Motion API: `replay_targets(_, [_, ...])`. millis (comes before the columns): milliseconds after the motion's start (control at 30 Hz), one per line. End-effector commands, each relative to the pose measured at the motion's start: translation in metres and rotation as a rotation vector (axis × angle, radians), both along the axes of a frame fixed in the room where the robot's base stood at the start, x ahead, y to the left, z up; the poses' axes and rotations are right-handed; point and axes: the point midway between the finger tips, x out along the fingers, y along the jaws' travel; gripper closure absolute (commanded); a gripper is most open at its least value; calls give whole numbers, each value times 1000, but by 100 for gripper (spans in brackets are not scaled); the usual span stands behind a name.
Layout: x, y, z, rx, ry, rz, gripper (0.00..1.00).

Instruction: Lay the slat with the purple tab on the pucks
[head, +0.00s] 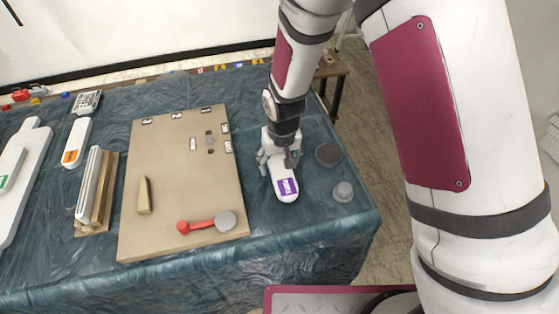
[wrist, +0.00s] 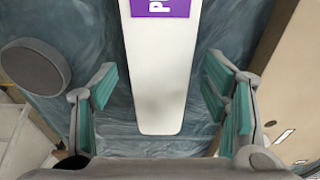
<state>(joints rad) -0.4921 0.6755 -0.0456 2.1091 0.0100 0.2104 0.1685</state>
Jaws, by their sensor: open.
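The white slat with the purple tab (head: 286,188) lies near the right end of the blue-covered table. My gripper (head: 279,160) is over its far end. In the wrist view the slat (wrist: 160,75) runs between the two teal fingers of my open gripper (wrist: 164,85), with a gap on each side. Whether the fingers are down at its level is hard to tell. A dark grey round puck (head: 328,155) is to the right of the slat and also shows in the wrist view (wrist: 34,66). A lighter grey, knob-like round piece (head: 343,191) is nearer the table's right edge.
A brown board (head: 160,165) left of my gripper carries a wooden wedge (head: 144,195) and a red-handled piece with a grey disc (head: 200,226). Further left are a slat with an orange tab (head: 76,142), a stack of strips (head: 91,188) and a large white panel (head: 20,175).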

Motion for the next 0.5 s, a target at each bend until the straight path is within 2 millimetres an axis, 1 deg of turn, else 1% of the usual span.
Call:
replay_targets(167, [-1, 0, 25, 3, -5, 0, 32])
replay_targets(400, [-8, -2, 76, 2, -6, 1, 32])
replay_targets(500, [-11, -3, 95, 2, -5, 1, 32])
